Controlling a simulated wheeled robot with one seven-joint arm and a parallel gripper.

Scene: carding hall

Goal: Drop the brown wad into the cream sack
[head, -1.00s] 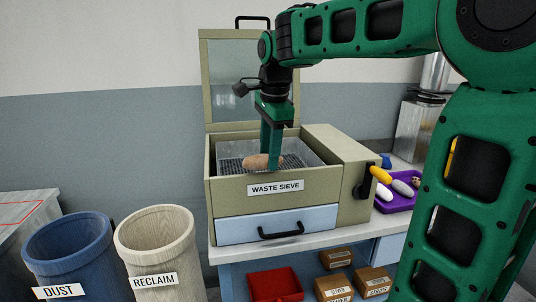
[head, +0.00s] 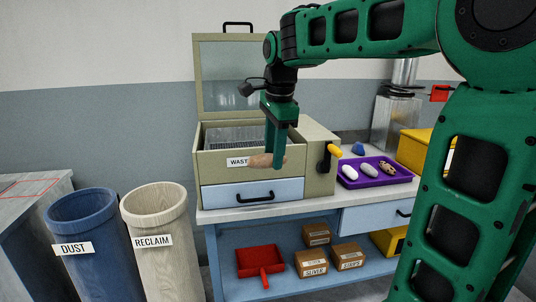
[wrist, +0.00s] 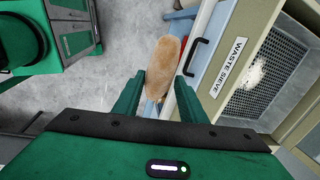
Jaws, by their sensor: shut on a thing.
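The brown wad (head: 265,161) is an oblong tan lump held between the fingers of my gripper (head: 279,160). In the head view it hangs in front of the waste sieve's front panel. In the wrist view the wad (wrist: 162,70) reaches out past the fingertips of my gripper (wrist: 160,88), over the floor beside the sieve's drawer. The cream sack (head: 163,270), labelled RECLAIM, stands open-topped on the floor to the left of the bench. My gripper is to the right of the sack and higher than its rim. The inside of the sack is hidden.
A blue DUST bin (head: 88,275) stands left of the sack. The waste sieve (head: 322,170) sits on the bench with its lid raised; pale fluff (wrist: 257,72) lies on its mesh. A purple tray (head: 402,174) with several wads is at right. A red dustpan (head: 258,260) lies on the lower shelf.

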